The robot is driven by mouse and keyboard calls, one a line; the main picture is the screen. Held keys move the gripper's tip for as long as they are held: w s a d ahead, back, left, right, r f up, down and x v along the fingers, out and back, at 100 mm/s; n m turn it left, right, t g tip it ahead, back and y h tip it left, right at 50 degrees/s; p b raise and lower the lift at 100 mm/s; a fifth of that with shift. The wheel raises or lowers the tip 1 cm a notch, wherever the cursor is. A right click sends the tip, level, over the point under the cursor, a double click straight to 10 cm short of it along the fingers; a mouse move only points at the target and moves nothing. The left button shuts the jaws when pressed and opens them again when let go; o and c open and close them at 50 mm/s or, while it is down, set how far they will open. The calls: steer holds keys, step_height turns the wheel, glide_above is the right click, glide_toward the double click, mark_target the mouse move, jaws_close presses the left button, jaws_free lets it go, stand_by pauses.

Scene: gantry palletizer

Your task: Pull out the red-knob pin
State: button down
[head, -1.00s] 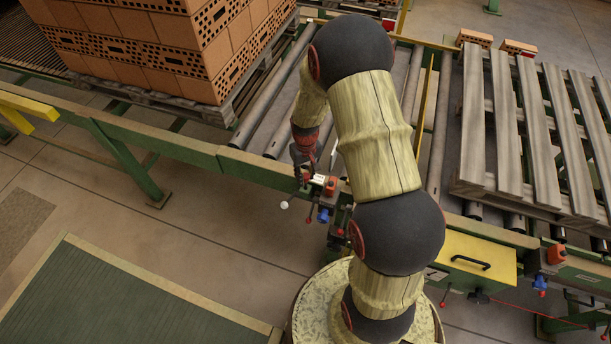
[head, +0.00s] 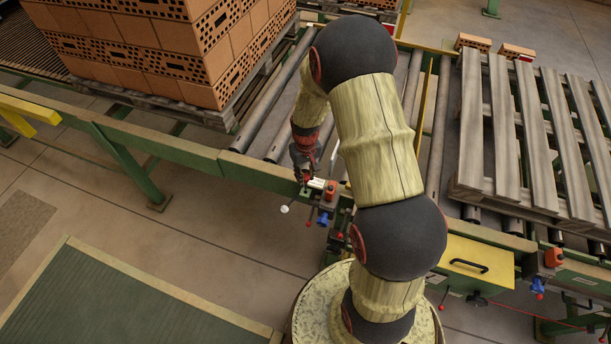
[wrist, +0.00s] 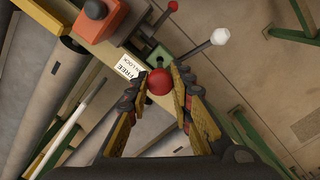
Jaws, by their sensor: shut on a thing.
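The red knob (wrist: 159,82) of the pin sits between the two fingertips of my gripper (wrist: 159,80) in the wrist view, and the fingers are shut on it. A green block (wrist: 160,56) with a dark opening lies just beyond the knob. The pin's shaft is hidden under the knob, so I cannot tell how far it sits in a hole. A white label (wrist: 125,70) reading FREE and LOCK is beside the knob. In the head view my gripper (head: 302,176) points down at the conveyor's front rail, and the knob is too small to make out clearly.
A white-ball lever (wrist: 220,36) and a red-ball lever (wrist: 172,6) stick out close to the knob. An orange-red part (wrist: 95,9) sits on the rail. Conveyor rollers (head: 268,108), a brick stack (head: 150,50) and a wooden pallet (head: 530,130) lie behind.

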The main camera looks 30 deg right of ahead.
steer(key=shift+r+p, duration=2.4)
steer(key=shift+r, duration=1.6)
steer(key=shift+f, duration=0.1)
